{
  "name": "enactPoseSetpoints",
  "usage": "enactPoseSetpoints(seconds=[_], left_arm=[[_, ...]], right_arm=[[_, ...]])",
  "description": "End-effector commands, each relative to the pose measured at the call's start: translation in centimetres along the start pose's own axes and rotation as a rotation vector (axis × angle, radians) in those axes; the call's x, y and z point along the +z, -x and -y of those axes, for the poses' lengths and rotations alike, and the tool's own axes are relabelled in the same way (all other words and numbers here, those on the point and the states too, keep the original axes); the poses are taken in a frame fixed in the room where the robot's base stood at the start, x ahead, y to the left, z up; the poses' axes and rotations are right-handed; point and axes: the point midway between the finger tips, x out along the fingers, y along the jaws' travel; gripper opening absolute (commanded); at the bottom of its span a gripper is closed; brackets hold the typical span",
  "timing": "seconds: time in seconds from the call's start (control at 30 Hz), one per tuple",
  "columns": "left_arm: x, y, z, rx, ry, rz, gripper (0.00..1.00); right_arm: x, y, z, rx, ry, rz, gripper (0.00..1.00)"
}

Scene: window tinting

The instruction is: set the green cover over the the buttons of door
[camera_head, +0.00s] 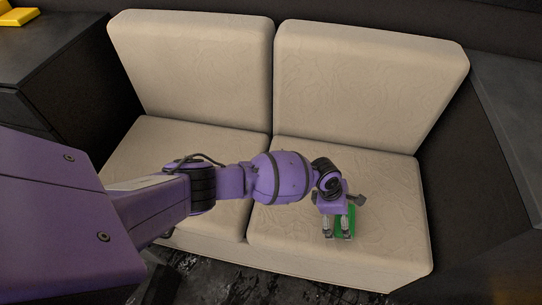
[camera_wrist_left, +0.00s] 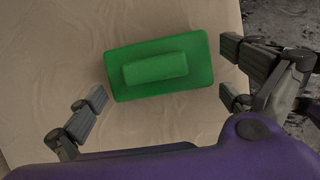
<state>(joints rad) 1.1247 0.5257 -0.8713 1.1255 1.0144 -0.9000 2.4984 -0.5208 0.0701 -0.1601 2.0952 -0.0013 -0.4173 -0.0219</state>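The green cover (camera_head: 351,214) lies on the right seat cushion of the beige sofa, partly hidden behind my left gripper (camera_head: 338,234). In the left wrist view the green cover (camera_wrist_left: 190,85) is a flat rectangle with a raised bar (camera_wrist_left: 155,68) on top, slightly tilted in the picture. My left gripper (camera_wrist_left: 160,108) is open, with its fingers apart on either side of the cover and not visibly touching it. My right gripper does not show. No door or buttons can be made out.
The beige sofa (camera_head: 205,150) has two cushions and two backrests. A dark cabinet (camera_head: 50,60) with a yellow object (camera_head: 16,13) on it stands at the upper left. A dark grey surface (camera_head: 510,105) borders the sofa at the right. The cushion around the cover is clear.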

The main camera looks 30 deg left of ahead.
Motion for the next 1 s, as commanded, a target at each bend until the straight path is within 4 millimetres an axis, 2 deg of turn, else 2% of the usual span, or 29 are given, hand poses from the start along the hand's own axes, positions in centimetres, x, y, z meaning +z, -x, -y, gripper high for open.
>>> enactPoseSetpoints(seconds=[0.03, 0.27, 0.5, 0.67, 0.8, 1.0], left_arm=[[0.3, 0.2, -0.3, 0.005, -0.004, 0.003, 0.92], [0.4, 0.2, -0.3, 0.005, -0.004, 0.003, 0.62], [0.4, 0.4, -0.3, 0.005, -0.004, 0.003, 0.61], [0.9, 1.4, -0.4, 0.006, -0.004, 0.005, 0.61], [2.1, 3.8, -0.1, 0.004, -0.006, 0.008, 0.61], [5.2, 7.7, 3.8, 0.005, -0.008, 0.010, 0.61]], right_arm=[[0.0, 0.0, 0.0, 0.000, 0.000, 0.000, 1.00], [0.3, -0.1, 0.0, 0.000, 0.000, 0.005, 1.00], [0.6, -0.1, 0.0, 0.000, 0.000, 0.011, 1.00], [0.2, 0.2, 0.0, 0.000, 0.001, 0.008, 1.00], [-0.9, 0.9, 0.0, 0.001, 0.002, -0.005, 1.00], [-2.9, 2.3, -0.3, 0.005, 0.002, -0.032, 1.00]])
